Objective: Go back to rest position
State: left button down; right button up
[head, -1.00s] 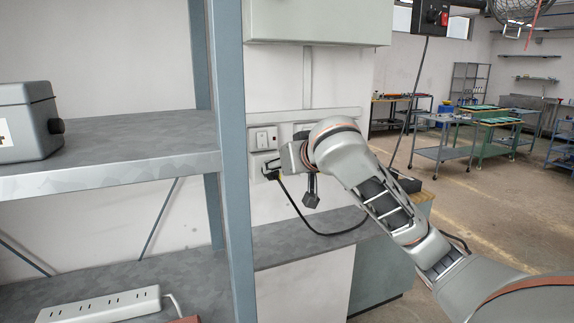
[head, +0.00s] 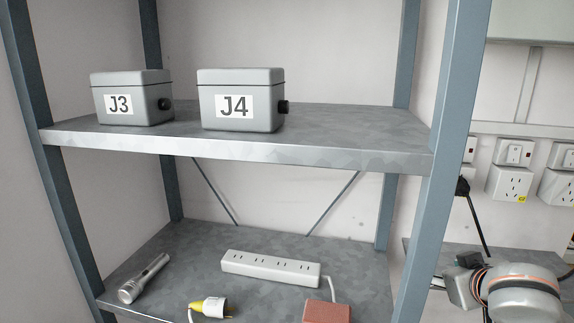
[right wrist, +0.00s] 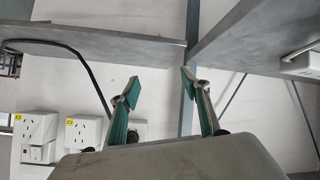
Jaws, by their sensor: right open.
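My right gripper (head: 437,284) is low at the right of the head view, behind and beside the shelf's front right post. In the right wrist view my right gripper (right wrist: 160,84) shows two green-padded fingers spread apart with nothing between them. A black plug (head: 462,187) sits at a wall socket partly hidden by the post, and its cord hangs down. The gripper is below the plug and apart from it. My left gripper is not in view.
A metal shelf (head: 330,150) fills the head view, with boxes J3 (head: 133,98) and J4 (head: 240,100) on top. Below lie a power strip (head: 270,268), a flashlight (head: 144,279) and a yellow-white plug (head: 209,307). Wall sockets (head: 510,183) are at right.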

jog(key=s+a+f+n+g, duration=0.1)
jog(key=s+f+n+g, duration=0.15)
jog(key=s+f, duration=0.95)
jog(key=s+d+f+n+g+h, duration=0.1)
jog(key=s+d+f+n+h, duration=0.15)
jog(key=s+f, duration=0.85)
jog(key=a+f+m+t+y, duration=0.2)
jog(key=a+f+y, duration=0.4)
jog(key=a+f, duration=0.8)
jog(key=shift+a+f+m+t, duration=0.25)
jog(key=shift+f+t, duration=0.2)
jog(key=shift+f, duration=0.45)
jog(key=shift+w+y, duration=0.1)
jog(key=shift+y, duration=0.15)
jog(key=shift+d, duration=0.1)
